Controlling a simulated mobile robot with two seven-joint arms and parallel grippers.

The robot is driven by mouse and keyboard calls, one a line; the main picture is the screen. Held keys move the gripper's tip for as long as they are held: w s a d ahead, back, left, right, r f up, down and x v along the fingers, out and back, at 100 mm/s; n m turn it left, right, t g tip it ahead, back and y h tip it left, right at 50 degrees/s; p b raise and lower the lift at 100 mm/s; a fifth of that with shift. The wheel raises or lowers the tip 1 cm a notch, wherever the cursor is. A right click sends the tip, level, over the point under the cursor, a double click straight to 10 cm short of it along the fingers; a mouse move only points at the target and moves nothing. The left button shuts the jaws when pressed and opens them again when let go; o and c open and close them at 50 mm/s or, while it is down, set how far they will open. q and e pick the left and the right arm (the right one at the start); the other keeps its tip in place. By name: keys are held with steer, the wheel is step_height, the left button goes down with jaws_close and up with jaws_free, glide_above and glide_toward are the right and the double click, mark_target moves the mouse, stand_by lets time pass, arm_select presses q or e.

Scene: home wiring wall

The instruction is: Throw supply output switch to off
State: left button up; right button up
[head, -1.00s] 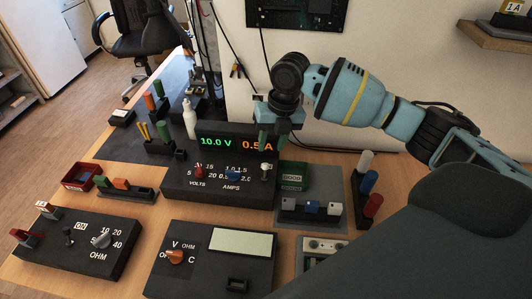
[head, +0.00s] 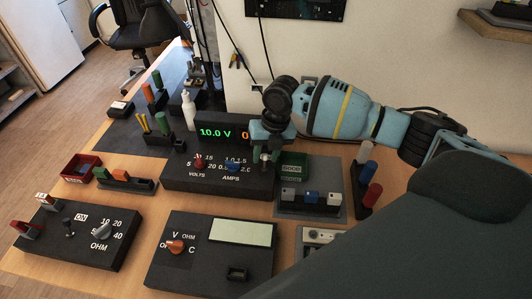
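The supply (head: 225,184) is a black box with a display reading 10.0 V, a red VOLTS knob (head: 199,160) and a blue AMPS knob (head: 232,167). Its output switch (head: 265,159) is a small pale-tipped toggle at the right end of the panel. My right gripper (head: 266,151) reaches down over the switch, with its green fingers apart on either side of the lever. I cannot tell whether the fingers touch it. The switch's labels are hidden or too small to read. The gripper covers the right part of the display. My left gripper is not in view.
A meter box (head: 200,263) with an orange-red knob stands in front of the supply. A resistance box (head: 85,250) with its own ON switch stands at front left. A green bin (head: 293,165) and a grey tray (head: 310,212) with coloured blocks lie right of the supply.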

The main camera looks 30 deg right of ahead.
steer(key=shift+c, duration=0.4)
jaws_close()
